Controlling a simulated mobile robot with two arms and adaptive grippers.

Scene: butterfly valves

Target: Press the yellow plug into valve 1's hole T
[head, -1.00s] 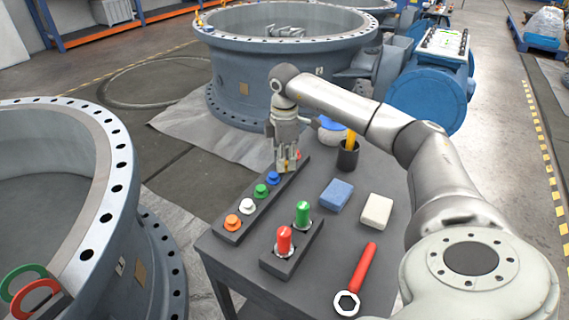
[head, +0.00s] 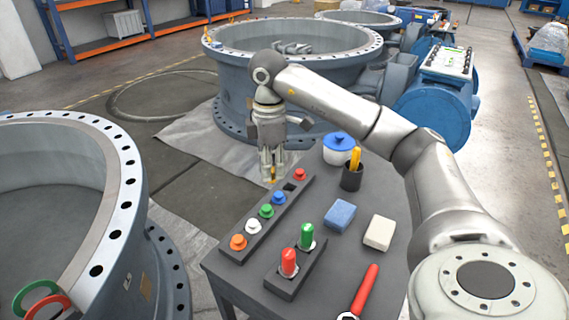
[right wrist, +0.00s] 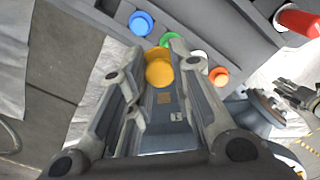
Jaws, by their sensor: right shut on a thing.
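The yellow plug (right wrist: 159,72) is between the fingertips of my right gripper (right wrist: 165,58) in the right wrist view. In the head view my right gripper (head: 271,172) is shut on it, pointing down, and only a little yellow of the plug (head: 273,178) shows at the tips. Gripper and plug are beside the plug rack, on its left. A large grey valve (head: 128,215) with a holed flange stands at the left, and another (head: 235,75) stands behind the arm. I cannot read which is valve 1 or pick out hole T. My left gripper is not clearly in view.
The dark rack (head: 290,187) has an empty hole between the blue and red plugs. The table also bears a block with green and red handles (head: 289,262), a blue block (head: 340,215), a white block (head: 379,232), a cup (head: 352,177) and a red-handled wrench (head: 365,290).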

